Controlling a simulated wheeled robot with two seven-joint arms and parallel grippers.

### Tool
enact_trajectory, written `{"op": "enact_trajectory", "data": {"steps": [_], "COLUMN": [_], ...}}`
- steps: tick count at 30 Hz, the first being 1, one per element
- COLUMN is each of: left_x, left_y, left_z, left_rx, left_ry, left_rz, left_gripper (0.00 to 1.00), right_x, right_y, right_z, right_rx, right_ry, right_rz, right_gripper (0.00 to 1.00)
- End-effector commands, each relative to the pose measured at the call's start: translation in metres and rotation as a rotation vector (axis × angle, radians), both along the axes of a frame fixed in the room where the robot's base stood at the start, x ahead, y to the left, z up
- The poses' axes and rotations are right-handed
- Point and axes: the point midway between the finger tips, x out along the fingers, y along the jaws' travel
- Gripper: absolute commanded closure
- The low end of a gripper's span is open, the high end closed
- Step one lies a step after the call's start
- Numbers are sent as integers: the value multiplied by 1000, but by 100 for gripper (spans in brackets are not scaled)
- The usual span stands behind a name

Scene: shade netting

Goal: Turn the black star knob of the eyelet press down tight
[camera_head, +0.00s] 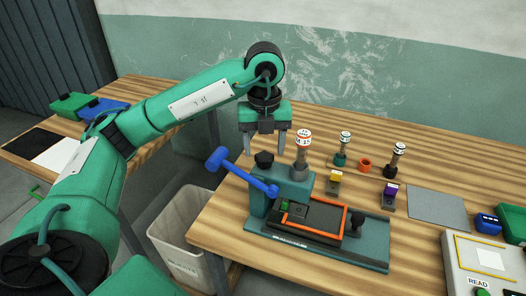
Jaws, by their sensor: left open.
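The eyelet press (291,184) is a teal block on a teal base plate near the front edge of the wooden table. Its black star knob (264,159) sits on top of the block, at the left. A lever with a blue grip (216,160) sticks out to the left of the press. My left gripper (264,152) is open and points down, its fingers to either side of the knob in the picture. I cannot tell whether the fingers touch the knob or how far down they reach around it. My right gripper is not in view.
A post with a white-and-red top (303,138) stands close right of the knob. An orange-edged tray (318,218) and a black ball knob (358,218) are on the base. Tools stand behind at right. A pale bin (163,235) is below the table's left edge.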

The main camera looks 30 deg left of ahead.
Motion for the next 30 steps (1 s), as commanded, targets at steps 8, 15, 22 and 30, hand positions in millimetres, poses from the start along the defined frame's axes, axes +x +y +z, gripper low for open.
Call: {"op": "enact_trajectory", "data": {"steps": [8, 15, 22, 30], "left_x": [0, 0, 0, 0], "left_y": [0, 0, 0, 0], "left_z": [0, -4, -18, -31], "left_rx": [0, 1, 0, 0], "left_ry": [-1, -1, -1, -1], "left_rz": [96, 94, 93, 93], "left_gripper": [41, 41, 41, 41], "right_x": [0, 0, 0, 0], "right_y": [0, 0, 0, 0], "right_z": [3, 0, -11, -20], "right_rx": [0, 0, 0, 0], "right_ry": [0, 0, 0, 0], "right_rz": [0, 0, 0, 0], "right_gripper": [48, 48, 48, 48]}}
